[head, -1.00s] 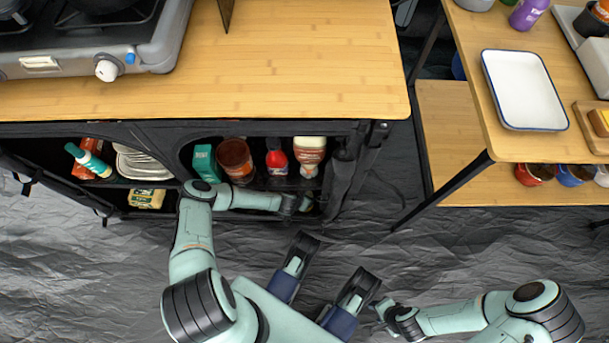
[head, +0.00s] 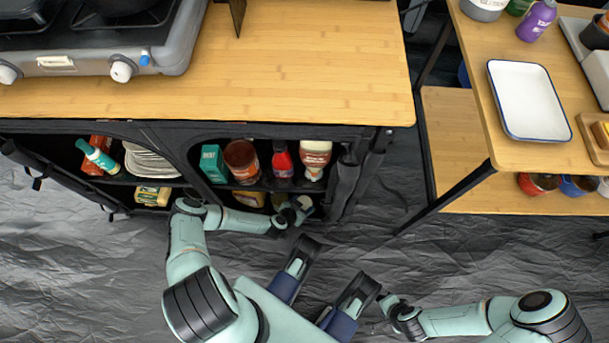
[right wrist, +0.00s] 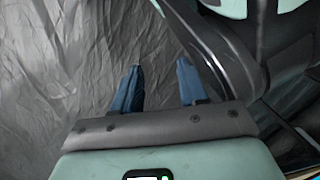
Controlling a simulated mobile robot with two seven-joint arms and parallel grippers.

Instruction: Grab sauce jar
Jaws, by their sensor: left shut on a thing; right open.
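A small jar with a pale lid (head: 305,201), which looks like the sauce jar, is at the front of the lower shelf, at the right end of the cabinet. My left gripper (head: 293,212) is shut on it; the fingers and arm hide most of the jar. My right gripper is open and empty in the right wrist view (right wrist: 160,85), its blue fingers apart over the grey floor. In the head view it is low, right of centre (head: 384,302).
A teal box (head: 213,163), a brown-red jar (head: 241,161), a red bottle (head: 282,164) and a white-and-red bottle (head: 315,158) stand on the upper shelf. The wooden countertop (head: 300,70) overhangs them. A cabinet post (head: 345,185) is close right.

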